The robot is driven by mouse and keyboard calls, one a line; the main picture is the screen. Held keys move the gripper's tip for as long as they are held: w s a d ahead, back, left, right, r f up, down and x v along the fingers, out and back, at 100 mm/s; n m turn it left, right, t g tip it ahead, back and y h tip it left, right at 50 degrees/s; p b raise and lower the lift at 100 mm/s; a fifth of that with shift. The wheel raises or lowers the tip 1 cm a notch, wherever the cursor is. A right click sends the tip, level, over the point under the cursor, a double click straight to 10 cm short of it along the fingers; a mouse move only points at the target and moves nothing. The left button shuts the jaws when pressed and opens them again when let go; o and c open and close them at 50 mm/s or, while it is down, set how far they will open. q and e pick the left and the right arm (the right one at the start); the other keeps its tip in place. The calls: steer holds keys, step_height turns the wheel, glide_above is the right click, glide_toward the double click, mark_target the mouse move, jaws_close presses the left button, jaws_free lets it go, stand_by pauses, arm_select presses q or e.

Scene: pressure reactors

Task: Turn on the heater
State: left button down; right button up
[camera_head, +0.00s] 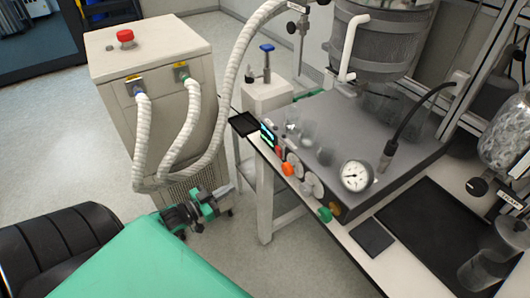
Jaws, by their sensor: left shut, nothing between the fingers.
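A beige cabinet (155,95) stands on the floor at the upper left and looks like the heater unit. It has a red button (125,36) on top and two white ribbed hoses (180,140) on its front ports. No label on it can be read. My left gripper (226,200), green and black, is in front of the cabinet's lower part, well below the red button. It is shut and empty, apart from the bench. My right gripper is not in view.
The bench holds a grey reactor base (350,130) with a lit panel (268,135), orange and green knobs, a round gauge (356,175) and a jacketed vessel (380,45). A white device with a blue handle (267,47) stands behind.

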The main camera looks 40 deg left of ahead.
mark_target(277, 150)
arm_select(q)
step_height(277, 150, up, 7)
steer(key=d+h, duration=0.2)
steer(key=shift+w+m+t, duration=0.3)
steer(key=shift+m+t, duration=0.1)
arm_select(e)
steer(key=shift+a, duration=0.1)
arm_select(q)
steer(key=shift+r, duration=0.15)
